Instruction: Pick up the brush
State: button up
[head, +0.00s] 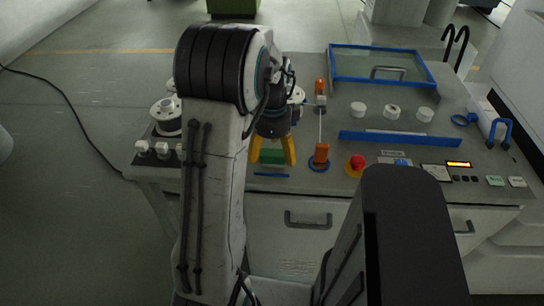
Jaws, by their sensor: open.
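My gripper (272,157) points down over the front left part of the grey workbench (350,182), its two yellow-orange fingers spread apart. A small green object (271,156) shows between and behind the fingers; I cannot tell whether it touches them. I cannot make out for sure which thing is the brush; it may be this green object or be hidden behind my arm. A thin blue strip (271,175) lies just in front of the fingers.
A long blue bar (400,139), several white knobs (392,111) and a blue-framed glass lid (382,64) are farther right. White spools (166,109) stand left.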

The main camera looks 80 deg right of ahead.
aim_at(273, 155)
jog(key=shift+f, duration=1.5)
jog(key=c, duration=1.3)
